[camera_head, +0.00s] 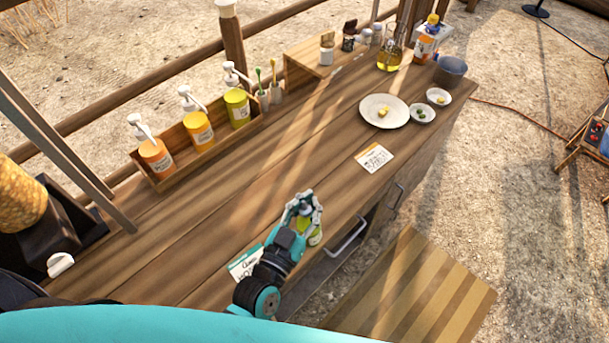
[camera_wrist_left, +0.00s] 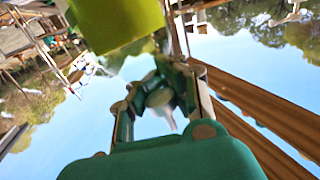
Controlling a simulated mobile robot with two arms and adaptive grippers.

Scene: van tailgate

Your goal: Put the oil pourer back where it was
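The oil pourer (camera_head: 315,237) has a yellow-green body and hangs upright below my left gripper (camera_head: 304,200), near the counter's front edge. The fingers are closed around the neck. The head view does not clearly show whether its base touches the wood. My right gripper is not in view.
A glass vessel of yellow oil (camera_head: 389,62) stands at the back right, near a plate (camera_head: 384,111), small bowls and a dark tub (camera_head: 450,70). A wooden rack (camera_head: 206,150) holds pump bottles. Cards (camera_head: 374,157) lie on the counter (camera_head: 215,240). The middle is clear.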

